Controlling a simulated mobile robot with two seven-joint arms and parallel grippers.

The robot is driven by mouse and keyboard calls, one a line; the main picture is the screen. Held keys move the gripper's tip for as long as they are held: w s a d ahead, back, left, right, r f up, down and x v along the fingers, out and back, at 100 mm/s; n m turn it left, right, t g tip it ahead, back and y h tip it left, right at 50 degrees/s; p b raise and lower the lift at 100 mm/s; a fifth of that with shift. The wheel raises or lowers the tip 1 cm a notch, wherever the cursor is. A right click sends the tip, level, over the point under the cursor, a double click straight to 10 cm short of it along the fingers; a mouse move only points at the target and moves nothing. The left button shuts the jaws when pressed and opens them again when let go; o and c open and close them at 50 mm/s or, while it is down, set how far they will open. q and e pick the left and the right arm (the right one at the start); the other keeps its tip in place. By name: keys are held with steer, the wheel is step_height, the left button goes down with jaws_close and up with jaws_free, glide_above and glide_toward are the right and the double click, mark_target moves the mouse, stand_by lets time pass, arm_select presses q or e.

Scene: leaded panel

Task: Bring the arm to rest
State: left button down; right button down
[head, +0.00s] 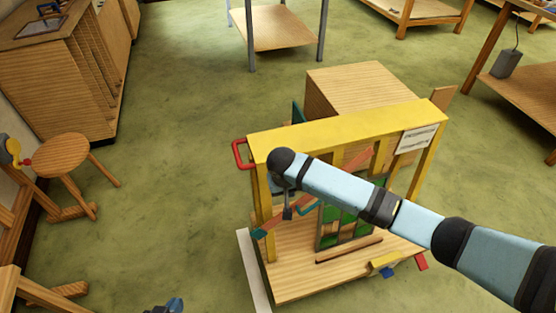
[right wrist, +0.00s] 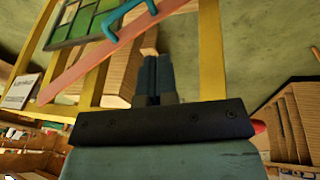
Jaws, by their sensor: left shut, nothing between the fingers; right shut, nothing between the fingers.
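My right arm comes in from the right in the head view and reaches over a yellow frame (head: 340,127). My right gripper (head: 287,213) hangs pointing down at the frame's left part, shut and empty. In the right wrist view its dark fingers (right wrist: 158,72) are together with nothing between them. Beyond them are a pinkish bar (right wrist: 110,58) with a teal handle (right wrist: 124,20) and the green-paned panel (right wrist: 85,24). The panel also shows inside the frame in the head view (head: 333,217), partly hidden by my arm. My left gripper (head: 172,305) barely shows at the bottom edge, shut.
The frame stands on a wooden base (head: 300,287), with a red handle (head: 240,154) at its left and a wooden box (head: 360,90) behind. A stool (head: 62,155) and a cabinet (head: 65,60) are at the left. Green floor left of the frame is clear.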

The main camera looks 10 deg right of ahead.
arm_select(q)
steer(key=shift+a+f, duration=0.1)
